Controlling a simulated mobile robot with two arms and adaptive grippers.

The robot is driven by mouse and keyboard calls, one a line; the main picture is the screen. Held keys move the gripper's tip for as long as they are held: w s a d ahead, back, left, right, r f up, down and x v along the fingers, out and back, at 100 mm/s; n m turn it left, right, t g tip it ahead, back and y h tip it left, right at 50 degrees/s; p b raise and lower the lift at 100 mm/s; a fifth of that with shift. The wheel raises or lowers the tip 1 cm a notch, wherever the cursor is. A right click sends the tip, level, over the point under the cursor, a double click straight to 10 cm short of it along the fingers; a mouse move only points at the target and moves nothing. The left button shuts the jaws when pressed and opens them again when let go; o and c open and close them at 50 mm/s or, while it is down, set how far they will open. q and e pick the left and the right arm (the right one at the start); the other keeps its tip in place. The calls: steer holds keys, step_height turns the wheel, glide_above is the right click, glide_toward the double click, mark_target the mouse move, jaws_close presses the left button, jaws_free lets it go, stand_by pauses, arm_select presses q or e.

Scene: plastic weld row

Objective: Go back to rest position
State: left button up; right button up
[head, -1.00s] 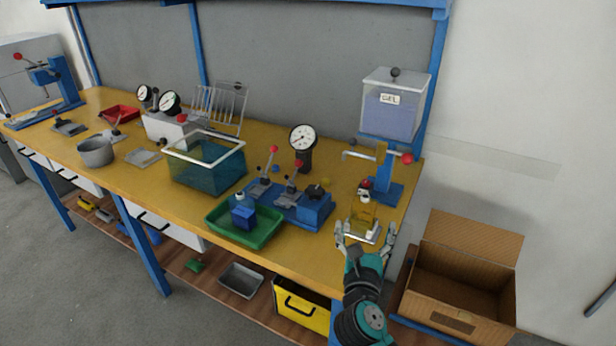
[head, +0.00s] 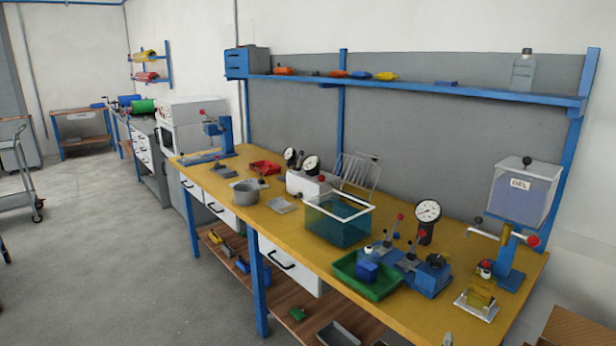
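Only a small grey fingertip (head: 447,339) of a gripper, which I take to be my right one, shows at the bottom edge, by the front edge of the yellow workbench (head: 300,232). The rest of that gripper is out of the picture, so its opening cannot be seen. My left gripper is not in view.
A teal-walled tank (head: 338,225) stands mid-bench. A cardboard box (head: 575,326) is at lower right. Open floor lies left.

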steer(key=a+f+m+g+y, duration=0.2)
steer(key=f+y, duration=0.1)
steer(key=f, duration=0.8)
steer(key=a+f+m+g+y, duration=0.1)
steer(key=a+f+m+y, duration=0.15)
steer(key=f, duration=0.85)
steer(key=s+a+f+m+g+y+p, duration=0.1)
steer(key=s+f+m+g, duration=0.15)
steer(key=s+f, duration=0.4)
steer(key=s+a+f+m+g+y+p, duration=0.1)
steer(key=s+a+f+m, duration=0.15)
steer(key=f, duration=0.75)
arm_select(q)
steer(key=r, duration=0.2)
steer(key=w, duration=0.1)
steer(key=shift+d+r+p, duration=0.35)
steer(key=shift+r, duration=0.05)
arm_select(e)
steer(key=s+f+m+g, duration=0.2)
steer(key=s+f+m, duration=0.4)
steer(key=s, duration=0.5)
steer(key=s+f+m+g+y, duration=0.1)
steer(key=s+f+m+g, duration=0.2)
steer(key=s+f+m, duration=0.3)
steer(key=s+f+m+g+y, duration=0.1)
steer(key=s+f+m, duration=0.5)
steer(key=s, duration=1)
steer(key=shift+s+f+g, duration=0.15)
steer(key=shift+s+g, duration=0.2)
steer(key=shift+g, duration=0.5)
